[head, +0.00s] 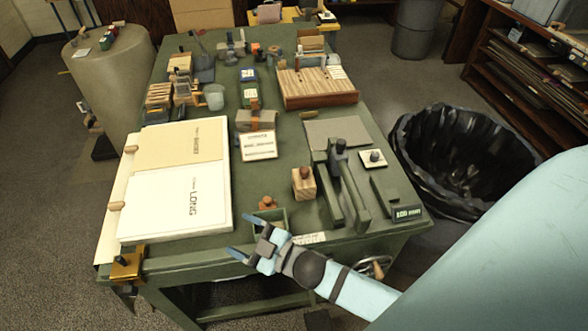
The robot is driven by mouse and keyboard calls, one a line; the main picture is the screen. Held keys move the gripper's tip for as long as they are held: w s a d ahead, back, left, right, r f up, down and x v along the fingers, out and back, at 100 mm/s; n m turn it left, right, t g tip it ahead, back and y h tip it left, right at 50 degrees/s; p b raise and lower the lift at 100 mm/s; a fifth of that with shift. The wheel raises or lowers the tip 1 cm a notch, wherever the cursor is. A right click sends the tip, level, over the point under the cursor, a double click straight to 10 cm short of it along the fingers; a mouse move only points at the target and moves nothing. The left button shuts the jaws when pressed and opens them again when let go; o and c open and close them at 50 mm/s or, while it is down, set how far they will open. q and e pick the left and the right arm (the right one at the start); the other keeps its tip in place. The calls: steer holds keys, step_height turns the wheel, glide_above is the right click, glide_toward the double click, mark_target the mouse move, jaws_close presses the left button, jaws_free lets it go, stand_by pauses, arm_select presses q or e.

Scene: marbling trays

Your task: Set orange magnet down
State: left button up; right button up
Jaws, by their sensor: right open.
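My right gripper (238,235) is at the table's front edge, its two blue fingers spread apart with nothing visible between them. A small orange-brown piece (267,203), which may be the orange magnet, sits at the back of a small green open box (281,219), just beyond the gripper. Whether it is inside the box or behind it is hard to tell. The gripper partly covers the box's front left. My left gripper is not in view.
White and tan folders (180,208) lie to the left. A wooden block (304,184) with a knob and a dark press-like tool (345,190) stand to the right. A brass clamp (127,265) grips the front left corner. A black-lined bin (450,160) stands right of the table.

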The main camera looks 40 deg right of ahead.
steer(key=s+d+f+m+g+h, duration=0.2)
steer(key=s+f+m+g, duration=0.1)
steer(key=s+f+m, duration=0.1)
steer(key=s+d+f+m+g+h, duration=0.3)
steer(key=s+f, duration=0.4)
steer(key=f, duration=0.2)
steer(key=shift+s+m, duration=0.15)
steer(key=shift+m, duration=0.25)
step_height(320, 180, up, 9)
steer(key=p, duration=0.9)
steer(key=shift+d+r, duration=0.15)
steer(key=shift+d, duration=0.05)
